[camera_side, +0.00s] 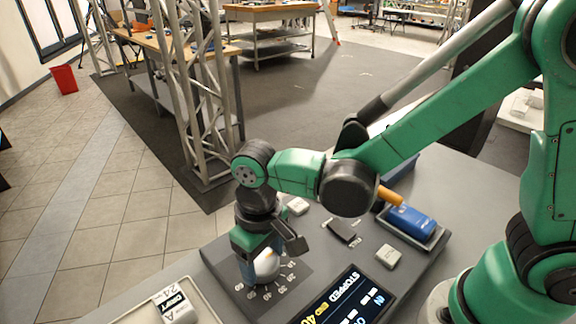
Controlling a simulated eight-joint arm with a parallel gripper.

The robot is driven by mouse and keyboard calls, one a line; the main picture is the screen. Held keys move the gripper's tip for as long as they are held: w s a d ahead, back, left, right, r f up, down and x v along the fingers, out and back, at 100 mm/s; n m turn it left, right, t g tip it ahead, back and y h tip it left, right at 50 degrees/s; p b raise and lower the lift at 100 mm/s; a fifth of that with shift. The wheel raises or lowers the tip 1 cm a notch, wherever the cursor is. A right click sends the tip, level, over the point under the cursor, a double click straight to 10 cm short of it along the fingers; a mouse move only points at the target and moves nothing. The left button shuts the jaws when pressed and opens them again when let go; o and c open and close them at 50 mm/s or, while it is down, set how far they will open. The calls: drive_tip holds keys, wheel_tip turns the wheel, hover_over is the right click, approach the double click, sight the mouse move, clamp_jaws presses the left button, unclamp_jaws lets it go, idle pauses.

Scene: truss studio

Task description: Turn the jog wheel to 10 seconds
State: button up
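The jog wheel (267,266) is a white rounded knob on a dark grey panel, with printed numbers (268,294) in an arc around its near and right sides. An orange mark shows near its top. My gripper (262,262) points down over the wheel, with its fingers at the wheel's sides, and hides its left and upper parts. I cannot tell whether the fingers press on it.
A white labelled box (174,308) lies in a tray at lower left. Pale blocks (388,256) and a dark block (342,232) lie on the desk (440,190). A metal truss (200,100) stands behind.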

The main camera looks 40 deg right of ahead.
drive_tip(key=shift+c, duration=1.2)
drive_tip(key=shift+m, duration=0.4)
drive_tip(key=shift+a+m, duration=0.1)
drive_tip(key=shift+m, duration=2.3)
drive_tip(key=o, duration=1.3)
drive_tip(key=shift+r, duration=0.1)
